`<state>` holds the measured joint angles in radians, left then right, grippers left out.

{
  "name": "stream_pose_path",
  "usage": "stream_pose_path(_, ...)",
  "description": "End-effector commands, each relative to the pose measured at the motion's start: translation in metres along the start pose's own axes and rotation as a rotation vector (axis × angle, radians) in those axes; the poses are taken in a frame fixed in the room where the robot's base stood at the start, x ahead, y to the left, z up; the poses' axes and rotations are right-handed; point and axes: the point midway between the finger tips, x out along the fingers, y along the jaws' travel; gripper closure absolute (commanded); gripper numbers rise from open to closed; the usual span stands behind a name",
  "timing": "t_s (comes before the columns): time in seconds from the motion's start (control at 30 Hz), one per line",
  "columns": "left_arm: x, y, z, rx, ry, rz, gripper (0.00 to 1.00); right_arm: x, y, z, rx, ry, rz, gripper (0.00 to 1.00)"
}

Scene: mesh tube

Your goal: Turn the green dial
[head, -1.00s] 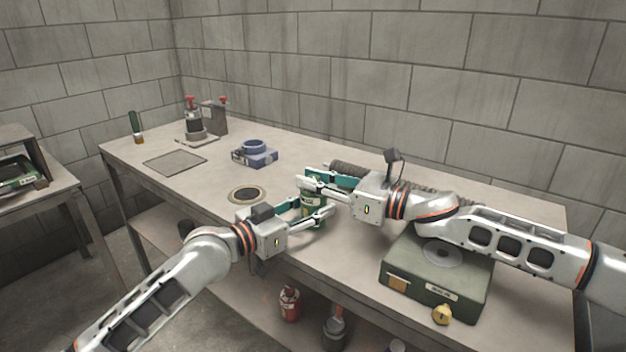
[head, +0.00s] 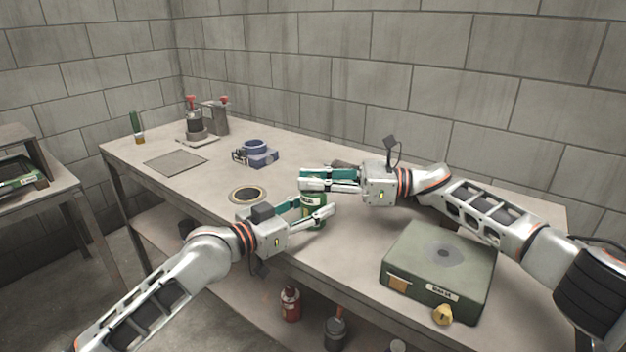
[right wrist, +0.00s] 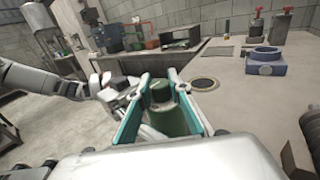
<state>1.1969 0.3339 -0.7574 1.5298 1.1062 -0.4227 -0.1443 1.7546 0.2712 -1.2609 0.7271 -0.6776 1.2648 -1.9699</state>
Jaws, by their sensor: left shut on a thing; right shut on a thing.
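A green canister (head: 313,214) stands upright near the table's front edge. My left gripper (head: 316,209) is shut around its body from the left. The green dial (right wrist: 160,92), a darker cap with a pale mark, shows on top of the canister in the right wrist view. My right gripper (head: 306,180) is shut on the dial from the right, above my left gripper. In the head view its fingers hide most of the dial. My left gripper (right wrist: 122,97) also shows in the right wrist view, left of the canister.
A round dark-rimmed opening (head: 247,194) lies left of the canister, with a blue ring-shaped fixture (head: 256,153) behind it. A ribbed hose lies behind my right gripper.

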Motion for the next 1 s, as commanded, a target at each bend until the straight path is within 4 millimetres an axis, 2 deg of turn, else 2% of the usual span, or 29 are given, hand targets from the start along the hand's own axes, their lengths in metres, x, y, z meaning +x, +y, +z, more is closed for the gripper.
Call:
stream_pose_path(0.1, 0.0009, 0.0055, 0.002, 0.003, -0.003, 0.008, 0.87, -0.0001, -0.0034, 0.0004, -0.004, 0.002, 0.022, 1.0)
stream_pose_path(0.97, 0.001, 0.0053, 0.0016, -0.001, -0.001, 0.008, 0.87, -0.0021, 0.0008, -0.0007, 0.007, -0.003, 0.084, 1.0)
stream_pose_path(1.0, 0.001, 0.0052, 0.0016, -0.001, -0.001, 0.008, 0.87, -0.0021, 0.0009, -0.0007, 0.007, -0.003, 0.084, 0.71)
